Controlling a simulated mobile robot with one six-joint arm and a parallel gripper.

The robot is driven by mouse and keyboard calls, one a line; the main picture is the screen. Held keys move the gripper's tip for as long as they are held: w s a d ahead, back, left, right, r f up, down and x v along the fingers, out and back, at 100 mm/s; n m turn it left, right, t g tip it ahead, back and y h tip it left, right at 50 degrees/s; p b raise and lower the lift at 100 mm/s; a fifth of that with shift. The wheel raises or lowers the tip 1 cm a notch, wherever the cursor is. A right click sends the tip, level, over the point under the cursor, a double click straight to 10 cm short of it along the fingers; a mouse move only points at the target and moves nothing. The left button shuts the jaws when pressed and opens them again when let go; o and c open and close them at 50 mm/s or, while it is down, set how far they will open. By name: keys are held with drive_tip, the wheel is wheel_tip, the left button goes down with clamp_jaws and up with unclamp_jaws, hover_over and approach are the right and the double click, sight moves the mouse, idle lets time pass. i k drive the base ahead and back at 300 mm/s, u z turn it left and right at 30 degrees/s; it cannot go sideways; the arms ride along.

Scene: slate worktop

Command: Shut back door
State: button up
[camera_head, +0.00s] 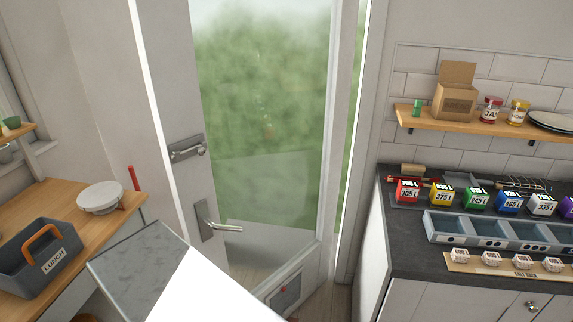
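The back door (177,80) is white with a large glass pane (265,110) that shows blurred greenery. It stands at an angle and looks open, with its handle side on the left nearer to me. A lever handle (222,228) sits low on that side, with a lock plate (187,148) above it. A small framed panel (284,291) is set in the door's lower part. A narrow strip of greenery shows to the right of the door. The door's bottom left is hidden behind a grey and white block. My gripper is not in view.
The grey-topped, white-sided block (140,268) fills the lower middle foreground. A dark worktop (400,225) with small labelled boxes is at right. A little bare floor (335,300) shows beside the door.

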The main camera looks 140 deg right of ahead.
sight(163, 32)
drive_tip(key=u, duration=0.15)
drive_tip(key=k, duration=0.15)
drive_tip(key=z, duration=3.35)
drive_tip(key=k, duration=0.25)
drive_tip(key=z, duration=1.8)
